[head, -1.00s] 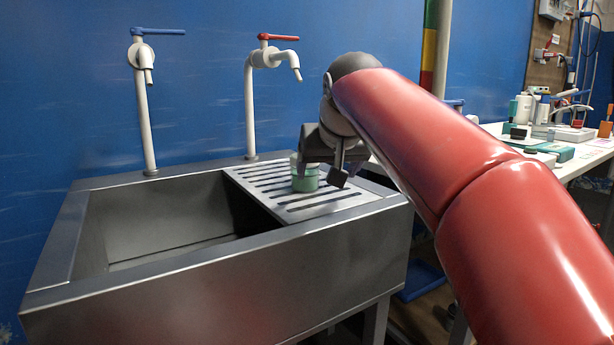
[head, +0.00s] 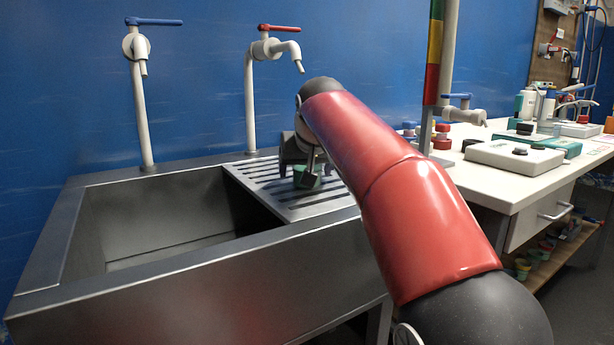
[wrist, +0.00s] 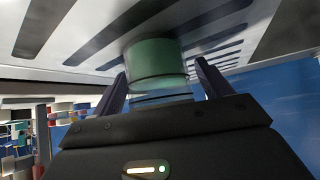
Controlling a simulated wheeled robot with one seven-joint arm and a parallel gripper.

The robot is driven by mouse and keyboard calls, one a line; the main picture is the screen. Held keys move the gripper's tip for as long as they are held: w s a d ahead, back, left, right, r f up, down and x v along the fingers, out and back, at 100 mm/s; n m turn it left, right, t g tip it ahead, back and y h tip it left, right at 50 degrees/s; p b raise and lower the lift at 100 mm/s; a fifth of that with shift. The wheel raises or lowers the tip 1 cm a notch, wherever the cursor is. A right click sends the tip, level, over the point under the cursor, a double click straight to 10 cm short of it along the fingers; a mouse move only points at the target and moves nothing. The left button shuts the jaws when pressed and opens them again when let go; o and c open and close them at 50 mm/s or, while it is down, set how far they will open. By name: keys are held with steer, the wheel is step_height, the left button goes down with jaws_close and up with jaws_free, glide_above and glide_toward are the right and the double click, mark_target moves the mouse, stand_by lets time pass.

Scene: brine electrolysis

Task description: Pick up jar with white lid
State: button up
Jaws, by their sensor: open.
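The jar (head: 307,179) stands upright on the slatted drainboard at the right side of the sink. It looks green, and my gripper partly hides it in the head view. Its white lid cannot be made out. In the wrist view the green jar (wrist: 155,60) shows against the slats, between and just beyond the two dark fingers. My gripper (head: 298,174) is open and close around the jar's near side in the head view. The wrist view shows my gripper (wrist: 161,76) with one finger on each side of the jar, with gaps; contact is not visible.
The slatted drainboard (head: 262,174) adjoins the deep sink basin (head: 150,225). A blue-handled tap (head: 140,70) and a red-handled tap (head: 262,60) rise behind. A white bench (head: 500,185) with devices and bottles stands to the right.

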steer(key=shift+r, duration=0.1)
steer(key=c, duration=1.3)
